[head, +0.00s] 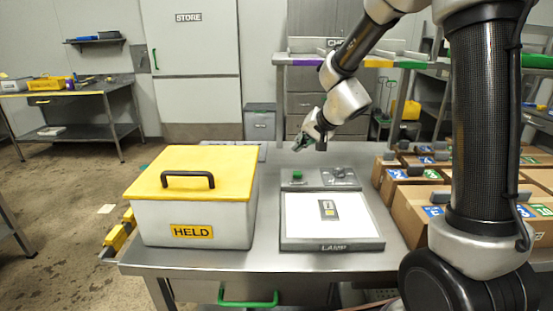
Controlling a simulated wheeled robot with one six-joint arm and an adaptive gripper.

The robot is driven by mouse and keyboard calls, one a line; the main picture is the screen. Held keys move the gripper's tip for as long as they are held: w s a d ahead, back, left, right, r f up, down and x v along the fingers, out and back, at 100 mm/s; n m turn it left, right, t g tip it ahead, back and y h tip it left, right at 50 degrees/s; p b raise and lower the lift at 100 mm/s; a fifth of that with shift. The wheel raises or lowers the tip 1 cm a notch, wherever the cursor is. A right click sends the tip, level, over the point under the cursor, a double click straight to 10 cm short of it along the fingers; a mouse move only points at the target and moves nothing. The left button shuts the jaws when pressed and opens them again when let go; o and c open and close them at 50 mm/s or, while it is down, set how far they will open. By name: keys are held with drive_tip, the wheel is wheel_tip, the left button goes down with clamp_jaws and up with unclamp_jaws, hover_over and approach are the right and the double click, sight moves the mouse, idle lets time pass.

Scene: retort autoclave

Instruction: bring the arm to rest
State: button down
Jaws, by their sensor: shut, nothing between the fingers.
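My arm reaches in from the right and bends over the back of the steel table. My gripper (310,141) hangs at the arm's end, above the table's back edge and behind the lamp box. It is small in the view, and its fingers are shut with nothing held. My gripper is apart from the box and the table things, as far as the view shows.
A white box labelled HELD (192,222) with a closed yellow lid (197,171) stands left on the steel table (268,261). A lamp panel (300,222) bears a small grey packet (328,210). Cardboard boxes (415,208) crowd the right. A shelf rack stands behind.

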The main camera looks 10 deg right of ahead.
drive_tip(key=s+f+g, duration=0.1)
drive_tip(key=s, duration=0.3)
drive_tip(key=s+f+n+g+y, duration=0.1)
drive_tip(key=shift+s+a+f+g, duration=0.25)
drive_tip(key=shift+s+f+g, duration=0.05)
drive_tip(key=shift+s, duration=0.1)
drive_tip(key=s+d+r+n+h, duration=0.1)
drive_tip(key=s+d+r, duration=0.3)
drive_tip(key=s, duration=0.5)
drive_tip(key=s+d+r+n+h, duration=0.1)
drive_tip(key=s+d+r+h, duration=0.1)
drive_tip(key=s+d, duration=0.4)
drive_tip(key=s+d+r+n+g+h, duration=0.1)
drive_tip(key=s+d+r, duration=0.4)
drive_tip(key=s, duration=0.9)
drive_tip(key=shift+s+r+n+h, duration=0.2)
drive_tip(key=shift+r+n+h, duration=0.1)
drive_tip(key=shift+h, duration=0.2)
